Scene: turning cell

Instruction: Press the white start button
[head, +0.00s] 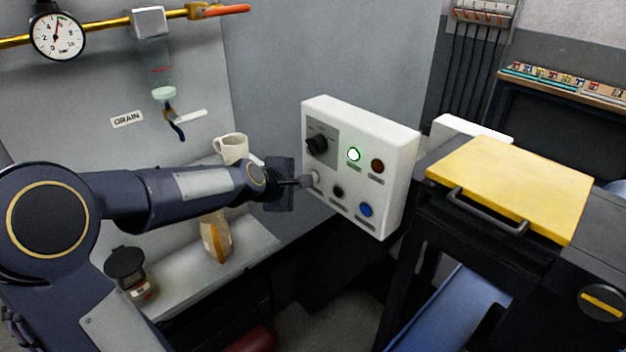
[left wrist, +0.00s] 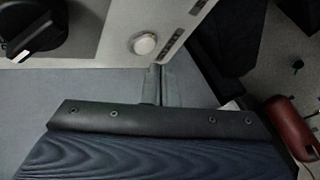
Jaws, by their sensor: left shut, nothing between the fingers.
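The white start button (head: 316,175) is at the lower left of the white control box (head: 392,197), partly hidden behind my gripper tip in the head view. In the left wrist view the round white button (left wrist: 145,44) shows just beyond and slightly left of my fingertips. My left gripper (head: 306,181) is shut and empty, its fingers pointing at the box face. Its closed fingers (left wrist: 160,72) also show in the left wrist view. I cannot tell whether the tips touch the box. My right gripper is not in view.
The box also carries a black knob (head: 317,145), a lit green lamp (head: 354,154), a dark red one (head: 377,166), a black button (head: 338,191) and a blue button (head: 365,210). A yellow lid (head: 510,186) is at right.

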